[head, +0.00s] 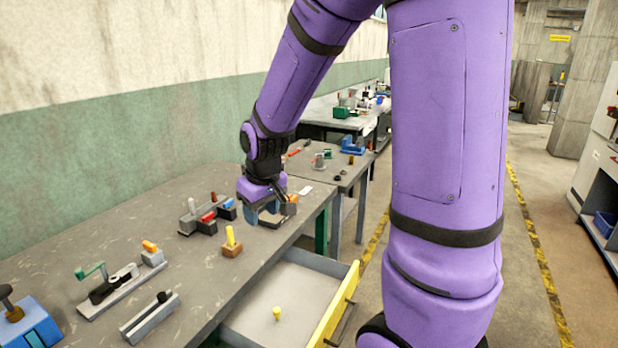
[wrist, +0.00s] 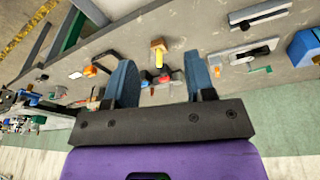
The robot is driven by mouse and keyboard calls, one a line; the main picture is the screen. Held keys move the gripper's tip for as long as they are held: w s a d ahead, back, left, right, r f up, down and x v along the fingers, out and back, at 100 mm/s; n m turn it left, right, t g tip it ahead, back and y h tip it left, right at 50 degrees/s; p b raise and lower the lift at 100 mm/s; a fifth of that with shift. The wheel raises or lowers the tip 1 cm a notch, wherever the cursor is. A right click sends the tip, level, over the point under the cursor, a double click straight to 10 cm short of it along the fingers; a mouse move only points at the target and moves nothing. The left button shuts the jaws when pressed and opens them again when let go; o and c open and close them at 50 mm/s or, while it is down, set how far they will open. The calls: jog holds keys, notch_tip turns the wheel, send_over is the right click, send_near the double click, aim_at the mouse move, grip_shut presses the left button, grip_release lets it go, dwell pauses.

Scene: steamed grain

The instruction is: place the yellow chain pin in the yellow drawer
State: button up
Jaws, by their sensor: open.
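The yellow drawer (head: 333,308) is pulled out from under the workbench, with its yellow front facing the aisle. A small yellow pin (head: 277,313) stands on the drawer's pale floor. Another yellow pin (head: 230,236) stands upright in a brown wooden block (head: 232,250) on the bench; it also shows in the wrist view (wrist: 159,61). I cannot tell which one is the chain pin. My gripper (head: 268,212) is over the bench's far end, beyond the wooden block and apart from both pins. In the wrist view, my gripper (wrist: 159,68) is open, with nothing held between its fingers.
Red and blue-handled parts (head: 207,217) sit beside the wooden block. A green-handled clamp (head: 97,284), a grey rail piece (head: 150,318) and a blue box (head: 30,322) are on the near bench. A second table (head: 345,177) stands beyond. Open floor lies right of the drawer.

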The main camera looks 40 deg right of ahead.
jog(key=s+a+r+t, duration=0.1)
jog(key=s+a+r, duration=0.1)
jog(key=s+r, duration=0.6)
jog(key=s+a+r+t, duration=0.1)
jog(key=s+a+r, duration=0.1)
jog(key=s+r, duration=0.6)
jog(key=s, duration=0.4)
jog(key=shift+m+t, duration=0.4)
jog(key=shift+a, duration=0.1)
